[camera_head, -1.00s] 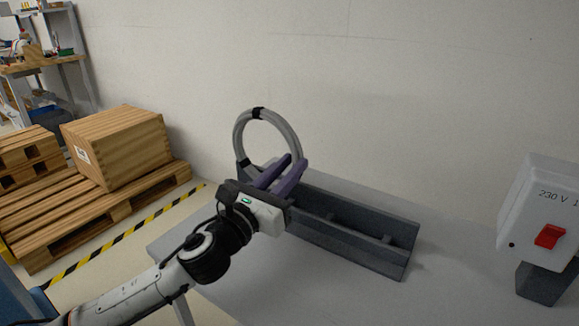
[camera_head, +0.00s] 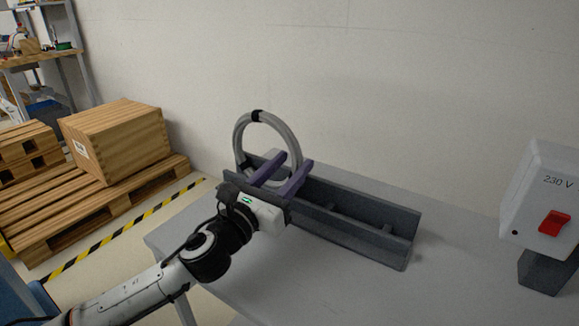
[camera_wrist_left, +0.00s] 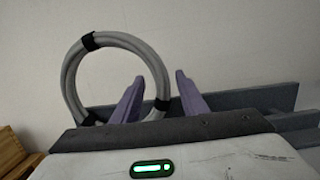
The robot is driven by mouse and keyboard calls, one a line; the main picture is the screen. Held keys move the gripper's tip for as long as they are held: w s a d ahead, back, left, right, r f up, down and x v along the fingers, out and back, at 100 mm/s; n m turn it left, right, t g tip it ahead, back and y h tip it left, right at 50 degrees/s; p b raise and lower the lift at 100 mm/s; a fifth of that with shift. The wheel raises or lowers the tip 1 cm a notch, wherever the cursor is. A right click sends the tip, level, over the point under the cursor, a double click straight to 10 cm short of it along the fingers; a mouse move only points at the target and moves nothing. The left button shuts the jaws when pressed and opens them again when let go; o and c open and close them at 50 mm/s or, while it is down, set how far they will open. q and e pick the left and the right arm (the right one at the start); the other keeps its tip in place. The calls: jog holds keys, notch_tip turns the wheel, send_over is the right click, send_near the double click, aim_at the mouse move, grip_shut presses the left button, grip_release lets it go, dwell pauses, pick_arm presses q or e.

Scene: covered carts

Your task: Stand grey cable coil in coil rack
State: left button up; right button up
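The grey cable coil (camera_head: 240,138) is a ring with black bands. It stands upright at the left end of the dark grey coil rack (camera_head: 345,236), its lower part hidden behind the gripper and rack wall. My left gripper (camera_head: 282,172) has its purple fingers spread at the coil's right side. In the left wrist view, the coil (camera_wrist_left: 70,85) shows its right side between the two fingers, with gaps on both sides. Whether the coil's bottom touches the rack floor is hidden. My right gripper is not in view.
The rack stands on a grey table (camera_head: 290,285) against a pale wall; its right part is empty. A white box with a red switch (camera_head: 553,222) stands at the right. A wooden crate (camera_head: 118,140) on a pallet is on the floor at the left.

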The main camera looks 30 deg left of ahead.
pick_arm(q)
jog(key=shift+f, duration=0.1)
jog(key=shift+s, duration=0.1)
jog(key=shift+s+f, duration=0.15)
jog(key=shift+s, duration=0.15)
jog(key=s, duration=0.5)
jog(key=s+f+b, duration=0.1)
jog(key=s, duration=0.2)
jog(key=shift+s+a+f, duration=0.1)
jog(key=shift+s+a, duration=0.15)
jog(key=shift+a, duration=0.05)
jog(key=shift+s, duration=0.45)
